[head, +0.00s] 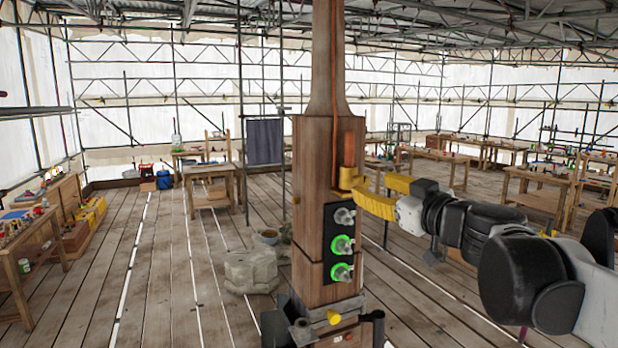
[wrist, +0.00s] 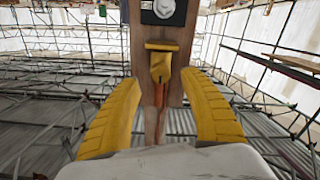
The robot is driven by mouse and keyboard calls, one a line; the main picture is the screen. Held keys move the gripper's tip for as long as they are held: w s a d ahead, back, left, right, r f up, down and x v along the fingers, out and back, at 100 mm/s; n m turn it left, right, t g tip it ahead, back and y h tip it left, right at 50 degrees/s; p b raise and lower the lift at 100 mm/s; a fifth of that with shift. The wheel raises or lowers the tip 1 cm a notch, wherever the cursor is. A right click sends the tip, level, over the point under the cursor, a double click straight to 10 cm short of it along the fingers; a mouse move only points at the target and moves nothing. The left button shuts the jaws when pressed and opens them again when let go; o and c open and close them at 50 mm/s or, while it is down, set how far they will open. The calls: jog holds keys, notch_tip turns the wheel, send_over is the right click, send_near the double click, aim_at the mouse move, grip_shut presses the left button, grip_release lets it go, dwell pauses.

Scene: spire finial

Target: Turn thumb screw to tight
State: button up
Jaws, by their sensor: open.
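A yellow fitting (head: 347,178) sits on the wooden post over the foot of a copper strip (head: 348,148). In the wrist view this fitting (wrist: 161,66) has a flat crossbar at its upper end. It looks like the thumb screw, but I cannot read its turn or any mark. My gripper (head: 362,192) is open, with its yellow fingers pointing at the fitting from the right. In the wrist view the gripper (wrist: 160,82) has one finger either side of the fitting and copper strip, with visible gaps. Nothing is held.
The wooden post (head: 314,218) carries a dark panel (head: 330,245) with three round knobs below the fitting; the lower two glow green. A yellow knob (head: 333,317) is on the base bracket. A stone block (head: 250,271) lies to the left. Workbenches stand farther back on the plank floor.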

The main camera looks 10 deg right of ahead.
aim_at(364, 183)
jog(key=x, duration=0.5)
jog(key=shift+s, duration=0.1)
jog(key=shift+c, duration=0.5)
grip_shut()
